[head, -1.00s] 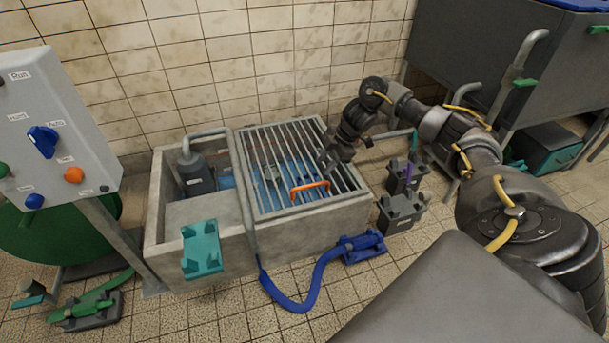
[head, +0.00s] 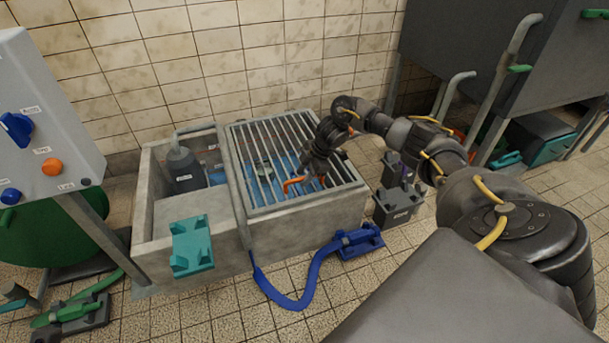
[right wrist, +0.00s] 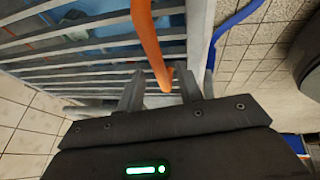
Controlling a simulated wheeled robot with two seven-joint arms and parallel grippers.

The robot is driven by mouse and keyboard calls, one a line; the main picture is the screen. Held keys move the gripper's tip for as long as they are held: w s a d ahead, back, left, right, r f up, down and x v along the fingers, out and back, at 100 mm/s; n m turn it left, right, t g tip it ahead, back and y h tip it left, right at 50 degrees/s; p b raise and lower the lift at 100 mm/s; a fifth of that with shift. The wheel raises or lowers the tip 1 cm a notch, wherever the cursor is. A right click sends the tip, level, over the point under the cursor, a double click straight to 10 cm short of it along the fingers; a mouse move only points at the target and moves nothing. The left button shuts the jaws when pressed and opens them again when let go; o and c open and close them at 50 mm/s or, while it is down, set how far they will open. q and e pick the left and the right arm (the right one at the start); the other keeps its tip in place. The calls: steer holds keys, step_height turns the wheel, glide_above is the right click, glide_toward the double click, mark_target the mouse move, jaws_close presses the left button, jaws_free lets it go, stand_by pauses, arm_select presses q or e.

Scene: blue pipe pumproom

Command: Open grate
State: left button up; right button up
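The grate (head: 262,208) is a grey barred panel lying flat over the right part of the concrete sump. An orange handle (head: 291,184) stands on it near the front edge. My right gripper (head: 314,178) is just right of the handle and partly hides it. In the right wrist view my right gripper's two fingers (right wrist: 161,90) are spread apart. The end of the orange handle (right wrist: 150,45) shows in the gap between them; I cannot tell whether it touches a finger. My left gripper is out of view.
A grey control panel (head: 45,130) stands at the left. A teal bracket (head: 191,247) hangs on the sump's front wall (head: 300,230). A blue hose (head: 287,301) lies on the floor in front. Dark grey blocks (head: 398,205) stand right of the sump.

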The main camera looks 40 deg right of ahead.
jaws_close()
steer(key=shift+r, duration=0.1)
